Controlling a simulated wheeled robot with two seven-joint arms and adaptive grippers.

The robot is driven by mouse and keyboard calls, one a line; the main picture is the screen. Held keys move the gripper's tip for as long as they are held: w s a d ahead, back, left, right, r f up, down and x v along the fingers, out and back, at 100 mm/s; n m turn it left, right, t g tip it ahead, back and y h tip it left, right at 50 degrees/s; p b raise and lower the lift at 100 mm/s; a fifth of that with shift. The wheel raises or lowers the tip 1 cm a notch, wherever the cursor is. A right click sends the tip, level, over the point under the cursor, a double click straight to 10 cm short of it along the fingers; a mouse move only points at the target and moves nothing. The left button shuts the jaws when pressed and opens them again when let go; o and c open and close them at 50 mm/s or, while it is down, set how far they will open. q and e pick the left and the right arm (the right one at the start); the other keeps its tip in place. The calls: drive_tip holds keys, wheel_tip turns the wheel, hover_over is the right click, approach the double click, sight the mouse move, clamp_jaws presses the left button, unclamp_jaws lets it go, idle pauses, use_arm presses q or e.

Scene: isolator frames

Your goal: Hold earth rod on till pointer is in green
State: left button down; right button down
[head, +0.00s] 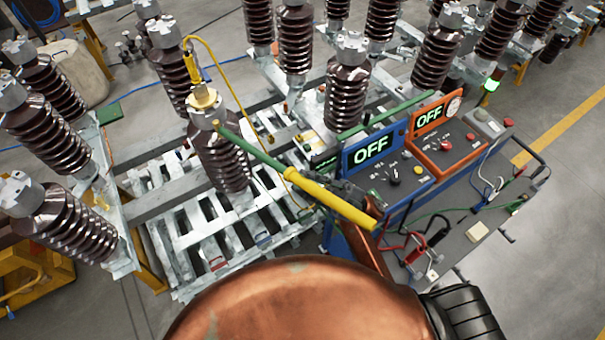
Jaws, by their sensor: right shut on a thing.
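The earth rod, a green rod (255,148) with a yellow handle (330,200), slants up to the left across the middle of the head view. My right gripper (352,193) is shut on the yellow handle, partly hidden behind it. The rod's far tip is at the metal cap (208,116) of a brown ribbed insulator (222,160); I cannot tell whether it touches. A small round dial (453,107) sits on the orange box (447,140); its pointer and any green zone are too small to read. My left gripper is not in view.
A blue box (370,150) and the orange box both show OFF on a trolley (455,235) with cables and clips. A yellow lead with a brass clamp (203,97) is on the insulator's top. Other insulators (345,85) stand around. Floor at right is clear.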

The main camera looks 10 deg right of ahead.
drive_tip(key=s+d, duration=0.2)
drive_tip(key=s, duration=0.4)
drive_tip(key=shift+s+p, duration=0.3)
drive_tip(key=shift+d, duration=0.1)
idle(0.4)
